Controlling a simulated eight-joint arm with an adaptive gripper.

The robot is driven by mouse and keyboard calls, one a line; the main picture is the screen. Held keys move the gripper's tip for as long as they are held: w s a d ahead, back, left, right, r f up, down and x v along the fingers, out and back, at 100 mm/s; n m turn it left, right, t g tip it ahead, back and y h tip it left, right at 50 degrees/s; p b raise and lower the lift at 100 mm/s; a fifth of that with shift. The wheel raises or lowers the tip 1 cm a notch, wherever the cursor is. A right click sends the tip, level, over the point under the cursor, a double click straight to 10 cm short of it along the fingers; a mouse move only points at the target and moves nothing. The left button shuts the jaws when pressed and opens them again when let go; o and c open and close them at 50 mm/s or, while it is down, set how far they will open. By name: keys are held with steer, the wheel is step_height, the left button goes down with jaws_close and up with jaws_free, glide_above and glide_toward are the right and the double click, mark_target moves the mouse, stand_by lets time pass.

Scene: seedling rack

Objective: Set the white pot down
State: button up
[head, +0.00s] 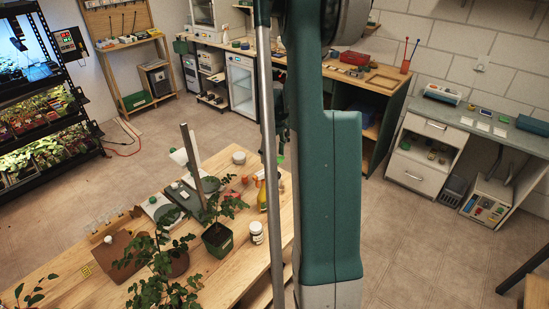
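No white plant pot can be made out for certain in the head view. A small white jar-like container (256,232) stands upright on the wooden table (225,283), to the right of a green square pot (217,239) with a leafy seedling. A smaller white tub (239,158) stands at the table's far side. My gripper is not in view, so what it holds cannot be seen. A tall teal part of my own body fills the middle of the view and hides what is behind it, including part of the table's right side.
Leafy plants crowd the table's near left. A brown board (110,256), a yellow spray bottle (262,194) and a metal post (192,165) also stand or lie there. A lit plant rack (85,120) is at left. Benches line the walls; the floor (415,235) at right is open.

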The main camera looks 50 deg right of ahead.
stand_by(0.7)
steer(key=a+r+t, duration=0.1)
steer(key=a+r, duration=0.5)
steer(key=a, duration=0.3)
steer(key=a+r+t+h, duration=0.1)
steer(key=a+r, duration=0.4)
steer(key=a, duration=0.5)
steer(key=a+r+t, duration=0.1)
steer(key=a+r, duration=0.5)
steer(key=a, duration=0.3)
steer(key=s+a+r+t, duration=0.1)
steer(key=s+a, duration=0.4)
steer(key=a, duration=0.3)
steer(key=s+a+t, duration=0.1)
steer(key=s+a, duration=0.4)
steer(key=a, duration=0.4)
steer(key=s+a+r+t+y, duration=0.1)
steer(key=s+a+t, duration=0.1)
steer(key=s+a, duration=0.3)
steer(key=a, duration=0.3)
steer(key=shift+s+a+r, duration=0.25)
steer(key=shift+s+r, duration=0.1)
